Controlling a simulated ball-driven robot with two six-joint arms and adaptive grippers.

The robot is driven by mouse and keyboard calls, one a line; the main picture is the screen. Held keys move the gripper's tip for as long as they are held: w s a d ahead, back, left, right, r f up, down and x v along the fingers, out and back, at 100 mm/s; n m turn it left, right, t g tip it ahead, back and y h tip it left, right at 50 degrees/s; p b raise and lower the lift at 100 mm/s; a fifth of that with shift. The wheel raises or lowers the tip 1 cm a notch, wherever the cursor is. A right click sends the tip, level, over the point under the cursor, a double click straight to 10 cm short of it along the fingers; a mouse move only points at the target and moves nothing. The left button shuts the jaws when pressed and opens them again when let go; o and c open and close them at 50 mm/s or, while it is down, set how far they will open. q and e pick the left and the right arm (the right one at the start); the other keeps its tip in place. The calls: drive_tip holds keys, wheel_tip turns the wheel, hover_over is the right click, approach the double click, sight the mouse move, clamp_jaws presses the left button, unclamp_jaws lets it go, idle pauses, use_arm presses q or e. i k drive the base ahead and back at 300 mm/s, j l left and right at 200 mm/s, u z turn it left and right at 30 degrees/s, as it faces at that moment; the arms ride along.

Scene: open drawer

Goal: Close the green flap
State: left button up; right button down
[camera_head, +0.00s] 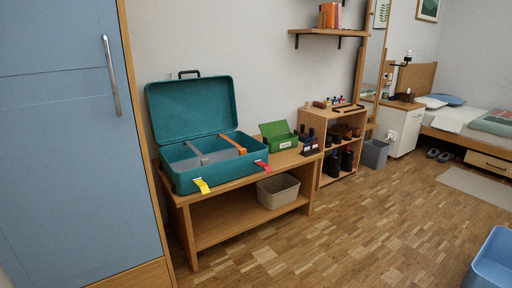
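A small green box (284,143) with a white label stands on the wooden bench, right of a teal suitcase. Its green flap (275,129) stands raised at the back, so the box is open. What lies inside the box is too small to tell. Neither of my grippers is in view.
The open teal suitcase (193,178) with its lid up stands on the wooden bench (228,187). A beige bin (278,191) is on the bench's lower shelf. A blue wardrobe (75,150) fills the left. A blue container (490,262) is at bottom right. The middle floor is clear.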

sight(267, 130)
drive_tip(key=i+z, duration=0.35)
drive_tip(key=i, duration=0.9)
